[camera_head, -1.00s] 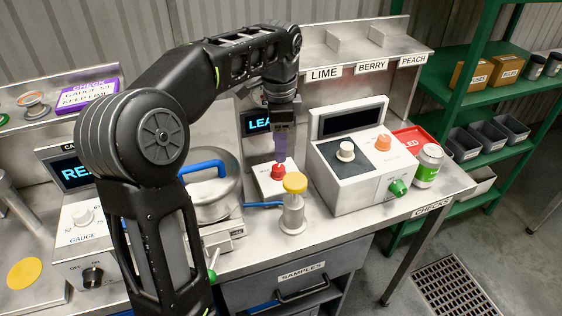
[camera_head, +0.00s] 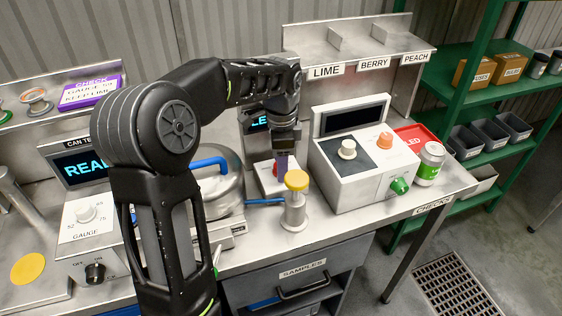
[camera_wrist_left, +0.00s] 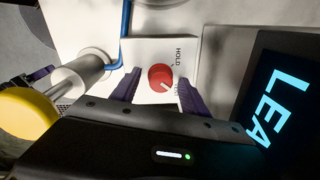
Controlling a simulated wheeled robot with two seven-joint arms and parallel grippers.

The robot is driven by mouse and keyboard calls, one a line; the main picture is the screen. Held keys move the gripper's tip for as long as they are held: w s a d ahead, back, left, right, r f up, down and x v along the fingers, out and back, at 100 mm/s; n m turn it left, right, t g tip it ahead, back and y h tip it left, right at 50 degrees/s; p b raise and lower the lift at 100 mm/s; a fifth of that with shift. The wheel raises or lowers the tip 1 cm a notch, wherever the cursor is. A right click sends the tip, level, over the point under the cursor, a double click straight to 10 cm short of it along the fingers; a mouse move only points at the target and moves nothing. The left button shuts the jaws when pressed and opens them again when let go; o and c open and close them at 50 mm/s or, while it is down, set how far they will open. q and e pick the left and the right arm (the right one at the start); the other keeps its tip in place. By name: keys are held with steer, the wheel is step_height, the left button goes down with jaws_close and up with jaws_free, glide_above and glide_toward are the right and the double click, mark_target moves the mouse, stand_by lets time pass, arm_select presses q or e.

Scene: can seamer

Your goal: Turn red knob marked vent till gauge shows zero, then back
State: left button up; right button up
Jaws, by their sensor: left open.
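The red knob (camera_head: 275,170) sits on a small white box (camera_head: 266,181) in front of a dark screen (camera_head: 258,123), partly hidden behind my left gripper (camera_head: 282,166). In the left wrist view the red knob (camera_wrist_left: 160,77) has a white pointer line, and "HOLD" is printed beside it; other lettering is hidden. My left gripper's purple fingers are open on either side of the knob, with gaps visible. I cannot tell how far they reach down. The screen (camera_wrist_left: 282,100) reads "LEA", the rest cut off or covered. My right gripper is not in view.
A yellow-topped metal post (camera_head: 296,181) stands just in front of the knob box. A lidded pot with a blue handle (camera_head: 215,185) is to the left. A white control box (camera_head: 350,190) with several knobs and a can (camera_head: 430,165) are to the right.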

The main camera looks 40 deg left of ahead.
arm_select(q)
steer(key=shift+c, duration=0.4)
jaws_close()
steer(key=shift+n, duration=0.4)
steer(key=n, duration=0.3)
steer(key=n+p, duration=0.1)
steer(key=n, duration=0.3)
steer(key=shift+w, duration=0.1)
steer(key=n, duration=0.4)
steer(key=shift+a+n, duration=0.1)
steer(key=shift+n, duration=0.2)
steer(key=n, duration=0.3)
steer(key=shift+g+p, duration=0.3)
steer(key=shift+n, duration=0.4)
